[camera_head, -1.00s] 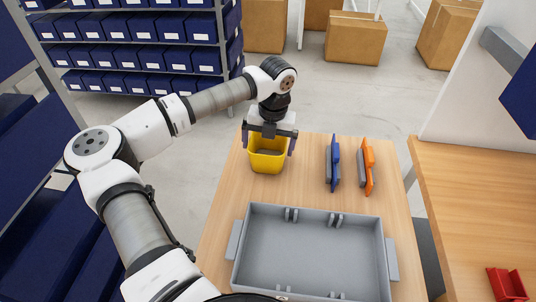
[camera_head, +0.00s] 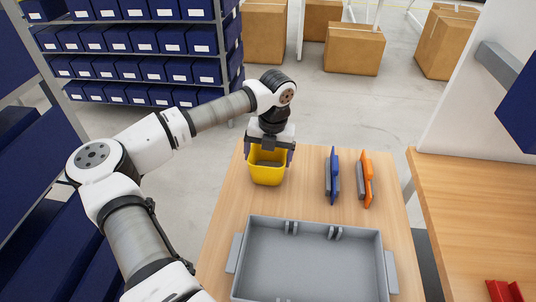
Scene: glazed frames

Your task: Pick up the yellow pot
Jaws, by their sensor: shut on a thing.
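The yellow pot (camera_head: 267,174) is upright at the far left of the wooden table (camera_head: 222,232). My gripper (camera_head: 269,156) is over it from above, with one finger at each side of its rim, and is shut on it. The far rim is partly hidden by my gripper. I cannot tell whether the pot's base touches the table.
A grey tray (camera_head: 240,262) fills the near part of the table. A blue object (camera_head: 334,175) and an orange object (camera_head: 367,180) stand right of the pot. A second wooden table (camera_head: 470,215) with a red bin (camera_head: 504,291) is at the right.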

